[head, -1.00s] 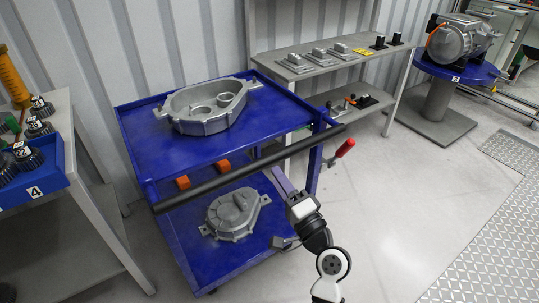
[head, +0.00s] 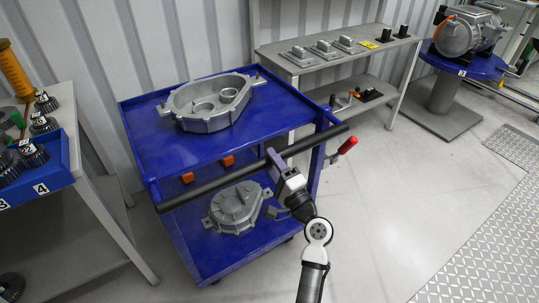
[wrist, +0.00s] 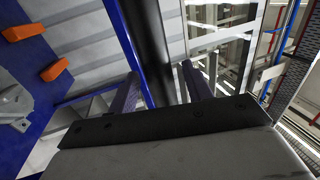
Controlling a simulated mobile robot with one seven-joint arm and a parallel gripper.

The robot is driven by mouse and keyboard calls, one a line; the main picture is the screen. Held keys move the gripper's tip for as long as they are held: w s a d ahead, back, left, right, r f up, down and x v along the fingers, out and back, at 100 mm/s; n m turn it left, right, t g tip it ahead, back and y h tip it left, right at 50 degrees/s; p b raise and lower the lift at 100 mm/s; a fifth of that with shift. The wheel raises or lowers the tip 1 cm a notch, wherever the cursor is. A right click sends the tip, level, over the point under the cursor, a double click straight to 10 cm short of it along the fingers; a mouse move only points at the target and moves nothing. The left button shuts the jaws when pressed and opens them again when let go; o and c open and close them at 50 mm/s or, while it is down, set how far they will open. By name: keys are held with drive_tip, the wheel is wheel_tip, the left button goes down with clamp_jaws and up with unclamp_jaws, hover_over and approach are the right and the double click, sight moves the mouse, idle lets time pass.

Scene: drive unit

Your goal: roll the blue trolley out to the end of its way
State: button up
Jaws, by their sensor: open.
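The blue trolley (head: 140,118) stands left of centre in the head view, with two blue decks and a black push bar (head: 215,180) across its near side. My gripper (head: 272,157) is at the bar, right of its middle. In the wrist view the black bar (wrist: 149,40) runs between the two spread fingers (wrist: 160,85). The jaws are open; I cannot tell whether either finger touches the bar. A grey housing (head: 212,105) sits on the top deck and a grey cover (head: 236,207) on the lower deck.
A red-handled lever (head: 347,145) is at the trolley's right side. A grey bench with blue bins (head: 60,170) stands at left. A grey shelf (head: 330,56) is behind at right, with a blue round stand (head: 460,62) farther right. The floor (head: 400,200) at right is clear.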

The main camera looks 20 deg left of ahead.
drive_tip(key=shift+w+a+r, duration=0.15)
drive_tip(key=shift+w+a, duration=0.3)
drive_tip(key=shift+a, duration=0.1)
clamp_jaws()
idle(1.1)
